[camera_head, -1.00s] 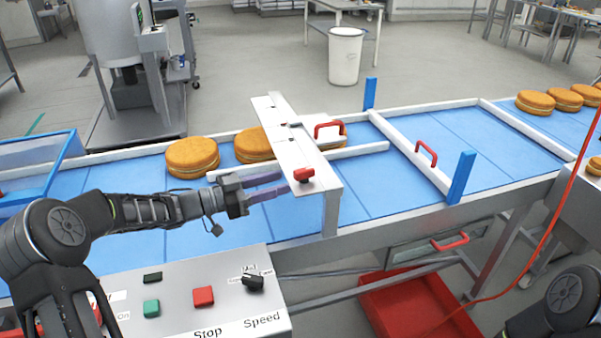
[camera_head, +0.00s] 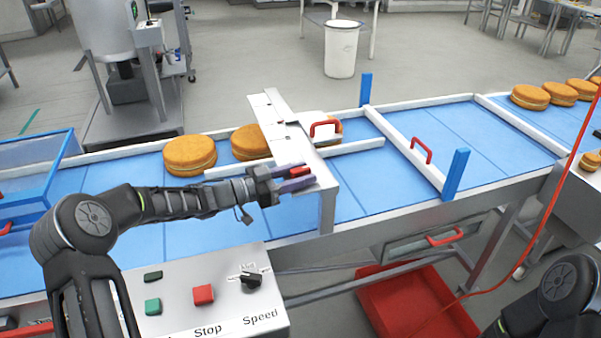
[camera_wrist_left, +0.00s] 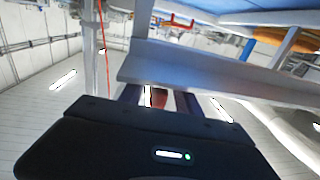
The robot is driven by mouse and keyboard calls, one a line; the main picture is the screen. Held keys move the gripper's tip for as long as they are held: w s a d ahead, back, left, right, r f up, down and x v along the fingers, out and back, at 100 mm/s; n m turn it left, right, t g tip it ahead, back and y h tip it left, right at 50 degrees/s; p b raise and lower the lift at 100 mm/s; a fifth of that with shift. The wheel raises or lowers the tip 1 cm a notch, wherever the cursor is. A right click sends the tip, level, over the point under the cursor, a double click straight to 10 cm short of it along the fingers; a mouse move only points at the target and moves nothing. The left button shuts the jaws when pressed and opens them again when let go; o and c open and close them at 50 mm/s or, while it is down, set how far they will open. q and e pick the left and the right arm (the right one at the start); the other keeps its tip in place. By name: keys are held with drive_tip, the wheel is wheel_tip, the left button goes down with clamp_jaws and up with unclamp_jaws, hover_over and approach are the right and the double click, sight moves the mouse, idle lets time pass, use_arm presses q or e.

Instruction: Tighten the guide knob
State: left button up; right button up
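The red guide knob (camera_head: 300,171) sits on the near end of the white guide bracket (camera_head: 282,132) that spans the blue conveyor. My left gripper (camera_head: 297,177) reaches in from the left, with its two dark fingers on either side of the knob. In the left wrist view the red knob (camera_wrist_left: 156,97) shows between the fingers, with a bright gap beside it, so the gripper looks open around it. Whether a finger touches the knob is not clear. My right gripper is out of view; only a dark part of my right arm shows at the lower right.
Round filled cakes (camera_head: 190,155) lie on the belt beside a white guide rail (camera_head: 350,149). A control panel (camera_head: 180,318) with green and red buttons and a black speed dial stands in front, below my left arm. A red bin (camera_head: 420,305) is under the conveyor.

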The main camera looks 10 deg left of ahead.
use_arm(q)
drive_tip(key=shift+c, duration=0.4)
clamp_jaws()
drive_tip(key=shift+w+m+g+h, duration=0.1)
drive_tip(key=shift+m+g+h, duration=0.4)
drive_tip(key=shift+g, duration=0.2)
drive_tip(key=shift+m+g, duration=0.3)
drive_tip(key=shift+g, duration=0.1)
drive_tip(key=shift+o, duration=0.4)
unclamp_jaws()
